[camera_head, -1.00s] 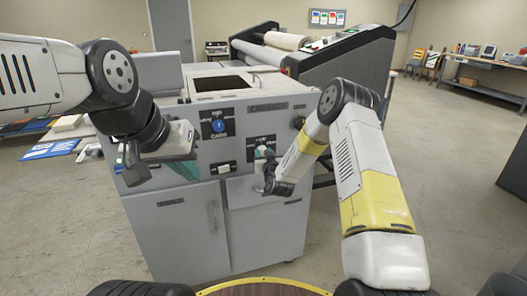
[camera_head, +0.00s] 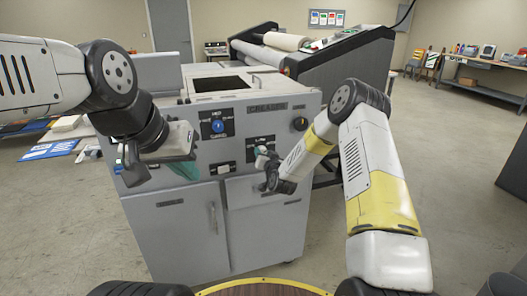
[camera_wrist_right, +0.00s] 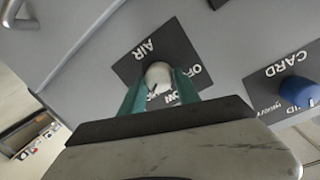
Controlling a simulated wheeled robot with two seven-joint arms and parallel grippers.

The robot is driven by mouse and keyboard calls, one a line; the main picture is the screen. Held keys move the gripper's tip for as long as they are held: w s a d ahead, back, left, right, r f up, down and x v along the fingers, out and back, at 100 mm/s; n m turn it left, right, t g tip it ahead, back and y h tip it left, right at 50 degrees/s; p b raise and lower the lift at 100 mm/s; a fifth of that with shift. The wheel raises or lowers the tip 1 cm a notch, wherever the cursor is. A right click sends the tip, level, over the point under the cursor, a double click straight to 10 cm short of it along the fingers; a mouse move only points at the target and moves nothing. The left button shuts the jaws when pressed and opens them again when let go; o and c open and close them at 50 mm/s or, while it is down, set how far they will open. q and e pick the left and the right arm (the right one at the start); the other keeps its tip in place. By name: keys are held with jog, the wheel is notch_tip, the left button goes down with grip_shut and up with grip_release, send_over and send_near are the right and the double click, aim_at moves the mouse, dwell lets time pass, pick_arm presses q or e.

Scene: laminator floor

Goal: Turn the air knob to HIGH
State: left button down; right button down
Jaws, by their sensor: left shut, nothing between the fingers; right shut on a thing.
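The air knob (camera_wrist_right: 158,76) is a pale round knob on a dark plate marked AIR (camera_wrist_right: 147,49), with OFF and part of LOW readable in the right wrist view. A dark line on it points toward the lower left there; the lettering on that side is hidden. My right gripper (camera_wrist_right: 160,84) is shut on it, one teal finger on each side. In the head view my right gripper (camera_head: 263,156) is at the front panel and covers most of the knob. My left gripper (camera_head: 188,168) is shut and empty in front of the panel's left part.
The grey creaser cabinet (camera_head: 175,235) fills the middle. A blue card knob (camera_head: 218,126) sits left of the air knob, and also shows in the right wrist view (camera_wrist_right: 298,91). A dark and yellow dial (camera_head: 299,124) is at the panel's right. Open floor (camera_head: 455,190) lies to the right.

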jog(key=c, duration=0.9)
grip_release()
jog(key=shift+s, duration=0.1)
jog(key=v, duration=0.7)
jog(key=shift+s+d, duration=0.1)
jog(key=shift+s, duration=0.2)
